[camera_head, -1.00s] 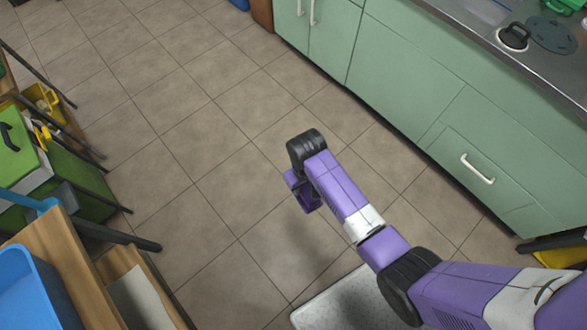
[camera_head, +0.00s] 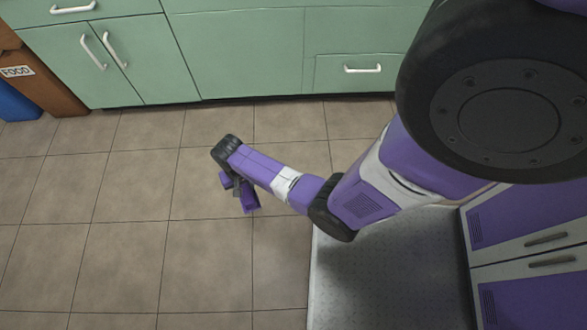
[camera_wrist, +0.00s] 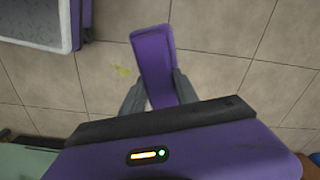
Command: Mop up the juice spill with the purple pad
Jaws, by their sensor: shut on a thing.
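The purple pad (camera_wrist: 153,55) is held between the two grey fingers of my gripper (camera_wrist: 160,88) in the wrist view. It is a long flat block and sticks out past the fingertips over the floor. In the head view my gripper (camera_head: 238,190) hangs over the tiles at the end of the arm, with the purple pad (camera_head: 249,200) small beneath it. A small, faint yellow patch (camera_wrist: 124,71), which looks like the juice spill, lies on the tiles just left of the pad in the wrist view. I cannot make it out in the head view.
Green cabinets (camera_head: 240,55) with white handles line the back of the head view. A brown bin (camera_head: 35,80) marked FOOD and a blue bin (camera_head: 17,104) stand at the left. The tiled floor (camera_head: 120,225) left of my arm is clear.

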